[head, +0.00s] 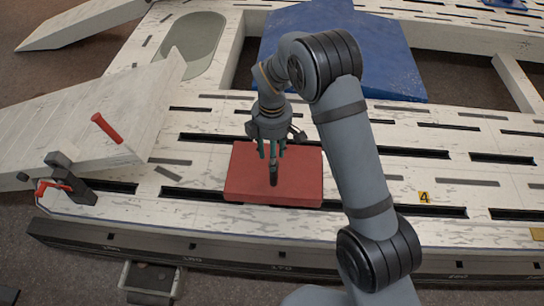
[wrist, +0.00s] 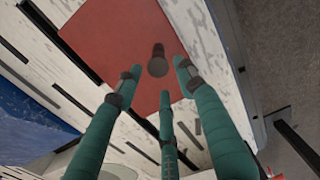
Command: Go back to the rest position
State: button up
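My gripper (head: 272,153) hangs above a red block (head: 245,180) on the bench, pointing down. In the wrist view its green fingers (wrist: 160,80) are spread apart with nothing held between them. A small dark cylinder (head: 274,175) stands on the red block just below the fingers. In the wrist view the cylinder (wrist: 157,66) shows its grey round end just beyond the fingertips, on the red surface (wrist: 115,45). I cannot tell exactly how far the fingertips are above it.
The pale slotted bench (head: 440,190) spreads around the red block. A red-handled clamp (head: 65,182) sits at the left front, beside a tilted pale ramp (head: 110,110). A blue pad (head: 395,65) lies behind my arm. A yellow "4" marker (head: 424,197) is at the right.

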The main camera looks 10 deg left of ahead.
aim_at(273, 178)
notch_tip(273, 178, down, 12)
jog(key=shift+r, duration=0.1)
jog(key=shift+d+f, duration=0.15)
jog(key=shift+f, duration=0.05)
jog(key=shift+w+d, duration=0.2)
jog(key=shift+d, duration=0.7)
jog(key=shift+r, duration=0.1)
